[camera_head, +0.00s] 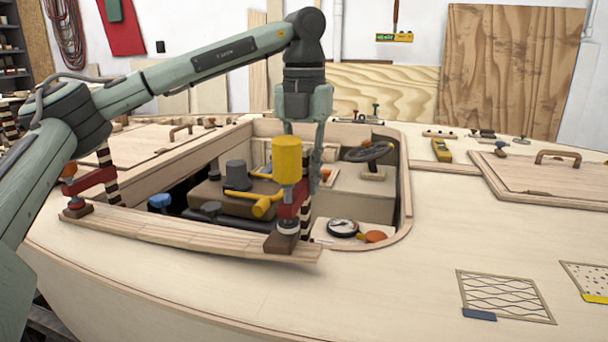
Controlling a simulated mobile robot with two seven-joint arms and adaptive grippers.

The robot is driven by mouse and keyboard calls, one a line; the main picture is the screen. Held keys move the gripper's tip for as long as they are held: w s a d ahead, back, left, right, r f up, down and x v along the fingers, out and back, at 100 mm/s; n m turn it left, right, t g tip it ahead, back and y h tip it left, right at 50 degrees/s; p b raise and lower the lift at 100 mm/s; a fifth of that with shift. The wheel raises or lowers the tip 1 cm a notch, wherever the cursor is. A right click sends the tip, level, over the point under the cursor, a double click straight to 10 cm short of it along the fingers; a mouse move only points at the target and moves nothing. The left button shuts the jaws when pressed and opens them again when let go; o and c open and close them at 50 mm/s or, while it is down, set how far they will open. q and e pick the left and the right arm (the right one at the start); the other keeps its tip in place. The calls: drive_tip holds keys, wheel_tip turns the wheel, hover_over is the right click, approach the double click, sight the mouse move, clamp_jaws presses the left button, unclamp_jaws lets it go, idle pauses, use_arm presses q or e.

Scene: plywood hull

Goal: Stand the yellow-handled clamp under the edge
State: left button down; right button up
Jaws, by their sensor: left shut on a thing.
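The yellow-handled clamp (287,160) is upright, handle up, at the right end of a wooden strip (190,236) along the near edge of the cockpit opening. Its red arm (288,208) and striped bar (305,213) show below the handle. Its dark foot meets the strip or hangs just over it; I cannot tell which. My left gripper (306,150) comes down from above and is shut on the clamp; the handle partly hides the fingers. My right gripper is out of view.
Inside the opening lie a yellow mallet (264,205) and a dark steering wheel (370,151). A round gauge (343,227) sits at its near right corner.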

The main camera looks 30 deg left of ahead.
use_arm(q)
drive_tip(key=c, duration=1.3)
unclamp_jaws()
wheel_tip(320, 180, up, 12)
drive_tip(key=shift+r, duration=0.1)
